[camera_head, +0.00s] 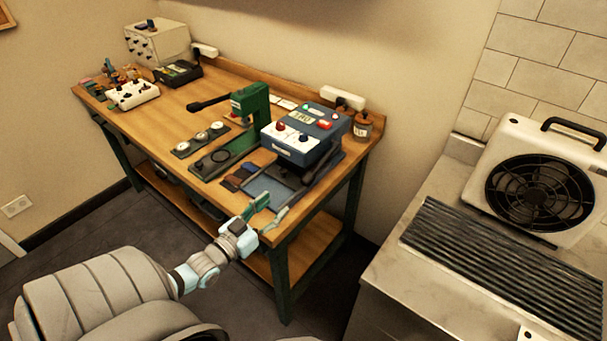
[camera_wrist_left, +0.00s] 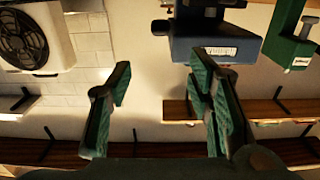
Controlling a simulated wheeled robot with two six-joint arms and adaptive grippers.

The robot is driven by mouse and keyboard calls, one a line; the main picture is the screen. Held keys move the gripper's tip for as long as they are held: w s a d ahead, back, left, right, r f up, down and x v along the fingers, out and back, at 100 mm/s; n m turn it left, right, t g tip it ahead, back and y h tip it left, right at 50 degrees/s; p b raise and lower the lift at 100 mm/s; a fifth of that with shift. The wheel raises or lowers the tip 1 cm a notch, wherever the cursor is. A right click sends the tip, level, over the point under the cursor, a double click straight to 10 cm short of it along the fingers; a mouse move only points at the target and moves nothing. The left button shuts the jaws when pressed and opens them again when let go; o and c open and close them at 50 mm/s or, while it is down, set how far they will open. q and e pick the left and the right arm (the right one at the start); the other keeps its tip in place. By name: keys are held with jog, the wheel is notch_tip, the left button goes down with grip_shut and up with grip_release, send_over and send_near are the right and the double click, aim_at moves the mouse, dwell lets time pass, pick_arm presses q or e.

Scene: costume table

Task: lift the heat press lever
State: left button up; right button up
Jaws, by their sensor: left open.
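The heat press (camera_head: 305,134) is a blue box with a white control panel, raised over a flat grey-blue plate (camera_head: 268,188) at the table's front right. A dark bar (camera_head: 322,168) runs along its right side; I cannot tell surely whether this is the lever. My left gripper (camera_head: 268,212) is open and empty at the table's front edge, just in front of the plate. In the left wrist view, the spread green-padded fingers (camera_wrist_left: 160,78) have nothing between them. The blue press body (camera_wrist_left: 212,45) shows beyond them, apart from the fingers. My right gripper is out of view.
A green hand press (camera_head: 250,104) with a black handle (camera_head: 207,103) stands left of the heat press. A brown jar (camera_head: 363,124) stands behind its right side. A counter with a fan unit (camera_head: 540,185) is at right, across a floor gap.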

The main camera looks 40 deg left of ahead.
aim_at(306, 178)
pick_arm(q)
jog(key=w+b, duration=0.2)
jog(key=w, duration=0.1)
jog(key=w+b, duration=0.2)
jog(key=w, duration=0.2)
jog(key=w+f+b, duration=0.1)
jog(key=w+b, duration=0.1)
jog(key=w, duration=0.2)
jog(key=shift+a, duration=0.15)
jog(key=shift+w+r, duration=0.2)
jog(key=shift+w, duration=0.45)
jog(key=shift+w+r, duration=0.15)
jog(key=shift+w, duration=0.45)
grip_shut()
